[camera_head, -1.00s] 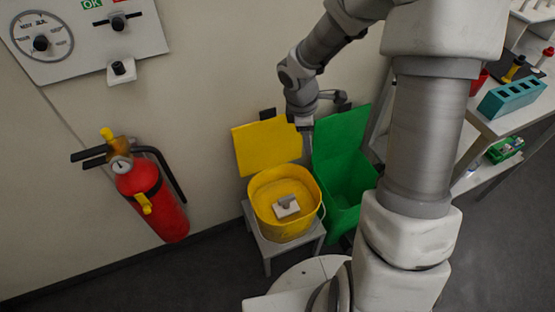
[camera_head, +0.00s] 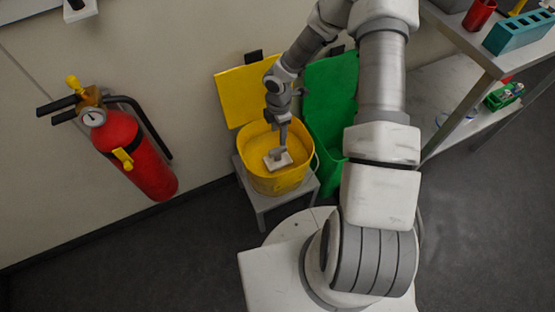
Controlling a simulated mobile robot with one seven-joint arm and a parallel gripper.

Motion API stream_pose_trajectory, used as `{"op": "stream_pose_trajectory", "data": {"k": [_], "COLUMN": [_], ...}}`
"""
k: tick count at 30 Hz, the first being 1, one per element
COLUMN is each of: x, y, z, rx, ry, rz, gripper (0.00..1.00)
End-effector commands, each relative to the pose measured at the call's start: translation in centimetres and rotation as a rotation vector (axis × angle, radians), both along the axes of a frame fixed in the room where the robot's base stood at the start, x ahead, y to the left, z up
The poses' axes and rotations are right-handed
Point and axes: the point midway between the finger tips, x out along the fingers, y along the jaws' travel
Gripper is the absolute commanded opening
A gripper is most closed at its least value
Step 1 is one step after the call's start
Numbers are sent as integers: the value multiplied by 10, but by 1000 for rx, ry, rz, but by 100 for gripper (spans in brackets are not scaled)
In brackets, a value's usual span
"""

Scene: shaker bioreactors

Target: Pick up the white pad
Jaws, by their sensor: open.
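The white pad (camera_head: 278,162) lies inside the yellow bin (camera_head: 276,183), on the yellow surface within it. It has a small grey raised part on top. My gripper (camera_head: 281,147) reaches down into the bin from above, with its end right at the pad's raised part. The jaws are open. They are small in this view, and I cannot tell whether they touch the pad or stand around its raised part.
The yellow bin stands on a small grey stool (camera_head: 262,205) with its lid up against the wall. A green bin (camera_head: 328,105) stands open close on its right. A red fire extinguisher (camera_head: 136,153) hangs at left. A shelf table (camera_head: 487,60) is at right.

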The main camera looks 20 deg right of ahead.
Motion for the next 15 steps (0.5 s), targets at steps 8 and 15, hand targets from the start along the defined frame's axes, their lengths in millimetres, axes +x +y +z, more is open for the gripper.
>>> {"op": "stream_pose_trajectory", "data": {"k": [8,15], "x": [0,0], "y": [0,1], "z": [-53,-65], "rx": [0,1], "ry": [0,0], "rz": [-2,-1], "gripper": [60,60]}}
